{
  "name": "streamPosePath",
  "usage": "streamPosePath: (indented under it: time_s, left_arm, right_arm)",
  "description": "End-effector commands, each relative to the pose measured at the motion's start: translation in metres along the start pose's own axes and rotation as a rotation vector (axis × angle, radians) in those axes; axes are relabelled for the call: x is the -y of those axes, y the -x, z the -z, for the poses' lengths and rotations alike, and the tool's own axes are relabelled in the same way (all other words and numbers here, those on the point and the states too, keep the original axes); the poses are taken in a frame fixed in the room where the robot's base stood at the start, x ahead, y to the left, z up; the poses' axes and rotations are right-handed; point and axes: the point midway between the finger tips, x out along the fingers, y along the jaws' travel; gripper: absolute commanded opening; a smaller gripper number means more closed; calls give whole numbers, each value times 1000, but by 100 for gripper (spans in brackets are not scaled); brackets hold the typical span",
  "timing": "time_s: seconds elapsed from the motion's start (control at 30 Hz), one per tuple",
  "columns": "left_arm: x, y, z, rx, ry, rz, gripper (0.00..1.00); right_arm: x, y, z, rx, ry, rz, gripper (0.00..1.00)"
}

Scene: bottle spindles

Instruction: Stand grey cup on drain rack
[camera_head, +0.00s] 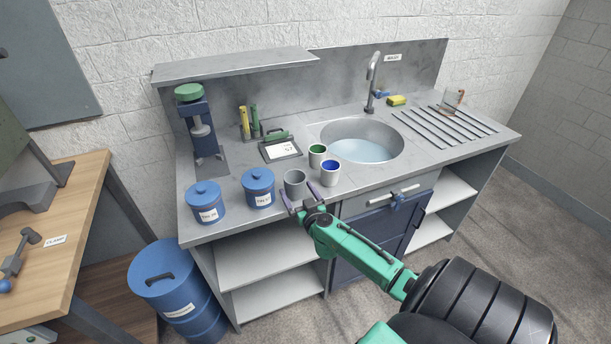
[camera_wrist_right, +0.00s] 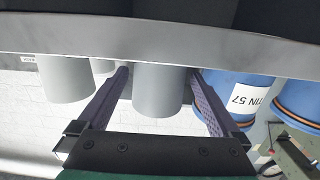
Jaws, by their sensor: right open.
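The grey cup (camera_head: 295,180) stands upright near the front edge of the counter, between a blue tin and the cup with blue inside. My right gripper (camera_head: 299,193) is open at its front, one finger toward each side. In the right wrist view the grey cup (camera_wrist_right: 159,92) shows between the two spread fingers of the gripper (camera_wrist_right: 158,76); whether they touch it I cannot tell. The drain rack (camera_head: 432,128), a row of dark bars, lies right of the sink. My left gripper is not in view.
The blue-inside cup (camera_head: 330,174) and green-inside cup (camera_head: 317,155) stand close on the right. Blue tins (camera_head: 258,188) stand left. The sink (camera_head: 361,141) lies before the rack. A clear glass (camera_head: 450,101) stands at the rack's back; its front bars are clear.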

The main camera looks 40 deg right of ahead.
Motion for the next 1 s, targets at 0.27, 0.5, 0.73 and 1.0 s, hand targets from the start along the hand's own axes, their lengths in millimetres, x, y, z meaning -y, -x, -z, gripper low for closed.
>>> streamPosePath:
  time_s: [0.27,0.5,0.73,1.0]
  left_arm:
    - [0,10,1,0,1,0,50]
    - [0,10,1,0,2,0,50]
    - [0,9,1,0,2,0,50]
    - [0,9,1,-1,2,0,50]
  right_arm:
    - [0,65,0,4,3,2,100]
    - [0,96,1,-1,0,0,100]
    - [-2,97,-6,6,6,2,100]
    - [-8,172,-218,434,157,209,100]
